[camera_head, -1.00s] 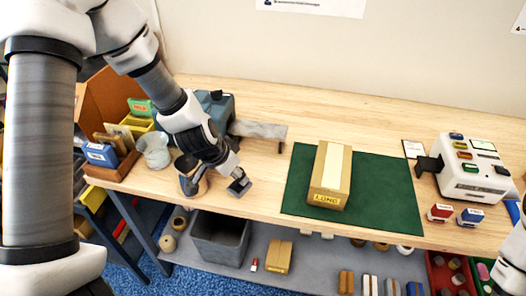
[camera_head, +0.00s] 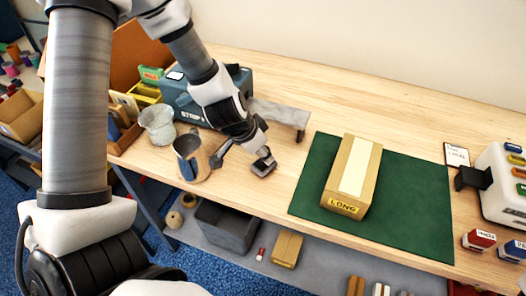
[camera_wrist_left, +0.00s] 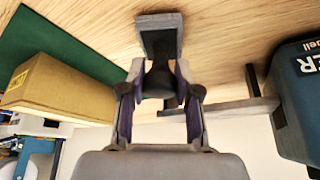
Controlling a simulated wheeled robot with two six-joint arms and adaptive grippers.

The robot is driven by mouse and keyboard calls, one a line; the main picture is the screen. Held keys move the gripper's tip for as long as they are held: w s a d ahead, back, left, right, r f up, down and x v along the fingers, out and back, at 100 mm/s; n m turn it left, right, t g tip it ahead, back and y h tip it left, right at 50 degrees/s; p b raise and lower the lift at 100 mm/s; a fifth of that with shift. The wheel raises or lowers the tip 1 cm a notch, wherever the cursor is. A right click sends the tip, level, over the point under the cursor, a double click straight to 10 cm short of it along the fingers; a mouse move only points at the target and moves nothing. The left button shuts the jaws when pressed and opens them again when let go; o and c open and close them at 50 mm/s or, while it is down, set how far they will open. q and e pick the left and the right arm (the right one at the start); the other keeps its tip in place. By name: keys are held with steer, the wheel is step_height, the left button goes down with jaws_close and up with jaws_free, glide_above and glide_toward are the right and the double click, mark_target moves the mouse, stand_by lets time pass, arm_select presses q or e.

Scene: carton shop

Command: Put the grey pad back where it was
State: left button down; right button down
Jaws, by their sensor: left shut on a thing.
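My left gripper (camera_head: 243,150) is shut on the grey pad (camera_head: 263,163), a small grey block with a dark holder. The pad is at or just above the wooden bench, left of the green mat; I cannot tell whether it touches the wood. In the left wrist view the gripper (camera_wrist_left: 160,82) has its fingers on either side of the dark holder, and the grey pad (camera_wrist_left: 160,36) is beyond the tips. My right gripper is not in view.
Behind is a teal strip machine (camera_head: 183,100) with a grey outlet (camera_head: 278,112). The LONG carton (camera_head: 354,176) lies on the green mat (camera_head: 405,215). Bare wood separates pad and mat.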

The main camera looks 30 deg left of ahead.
arm_select(q)
steer(key=shift+f, duration=0.25)
steer(key=c, duration=1)
jaws_free()
steer(key=shift+w, duration=0.2)
steer(key=shift+o, duration=0.9)
steer(key=shift+w+f, duration=0.1)
steer(key=shift+r, duration=0.2)
steer(key=p+v, duration=1.1)
steer(key=v, duration=0.1)
steer(key=shift+r, duration=0.3)
